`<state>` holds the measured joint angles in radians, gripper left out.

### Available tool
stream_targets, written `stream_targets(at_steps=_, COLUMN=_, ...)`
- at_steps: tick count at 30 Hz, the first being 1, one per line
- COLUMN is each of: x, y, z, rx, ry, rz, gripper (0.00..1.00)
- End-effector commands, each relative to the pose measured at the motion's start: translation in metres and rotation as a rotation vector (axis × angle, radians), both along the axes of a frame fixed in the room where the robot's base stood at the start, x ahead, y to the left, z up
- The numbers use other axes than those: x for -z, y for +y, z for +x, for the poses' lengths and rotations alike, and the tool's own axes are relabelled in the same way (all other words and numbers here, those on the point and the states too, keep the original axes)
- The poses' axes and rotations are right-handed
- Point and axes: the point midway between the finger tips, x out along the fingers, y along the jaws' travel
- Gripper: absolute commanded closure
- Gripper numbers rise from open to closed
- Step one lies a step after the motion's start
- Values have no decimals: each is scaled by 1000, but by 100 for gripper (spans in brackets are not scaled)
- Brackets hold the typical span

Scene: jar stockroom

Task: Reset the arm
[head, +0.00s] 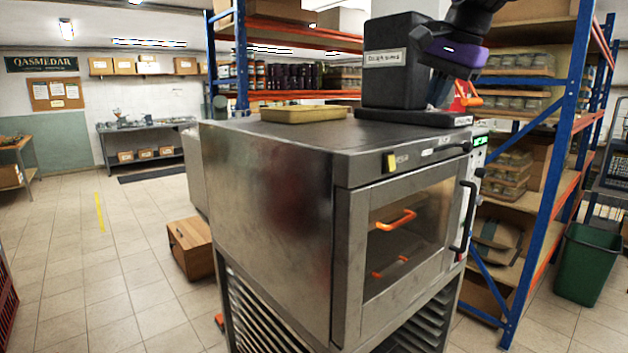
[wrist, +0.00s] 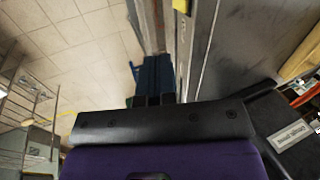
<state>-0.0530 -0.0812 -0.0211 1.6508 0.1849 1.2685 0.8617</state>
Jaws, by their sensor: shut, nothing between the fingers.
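My arm reaches in from the top right of the head view, with a black and purple wrist. My gripper (head: 440,93) points down above the right part of the steel oven's top, beside a black labelled box (head: 392,70). In the wrist view my gripper (wrist: 154,78) shows as two dark blue fingers close together, with nothing seen between them. The fingertips are partly hidden in the head view.
The steel oven (head: 268,195) fills the middle, with a yellow tray (head: 304,114) on top. Blue and orange shelving (head: 550,170) stands close on the right. A wooden box (head: 190,248) and green bin (head: 588,265) are on the floor. Open floor lies left.

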Motion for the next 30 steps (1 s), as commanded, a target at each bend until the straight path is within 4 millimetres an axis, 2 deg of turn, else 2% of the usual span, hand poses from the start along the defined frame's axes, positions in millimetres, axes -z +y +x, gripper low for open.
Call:
stream_targets(at_steps=1, x=3, y=-3, z=-19, rx=-34, ry=-18, rz=-21, gripper=100)
stream_targets(at_steps=8, x=39, y=-19, z=-102, rx=-248, ry=-102, rz=-153, gripper=100)
stream_targets(at_steps=14, x=85, y=-30, z=-172, rx=-440, ry=-163, rz=-279, gripper=100)
stream_targets(at_steps=18, x=122, y=-36, z=-217, rx=-573, ry=-197, rz=-368, gripper=100)
stream_targets(at_steps=21, x=146, y=-40, z=-241, rx=-652, ry=-214, rz=-422, gripper=100)
stream_targets(at_steps=24, x=164, y=-42, z=-258, rx=-710, ry=-225, rz=-459, gripper=100)
stream_targets(at_steps=30, x=178, y=-44, z=-270, rx=-756, ry=-232, rz=-491, gripper=100)
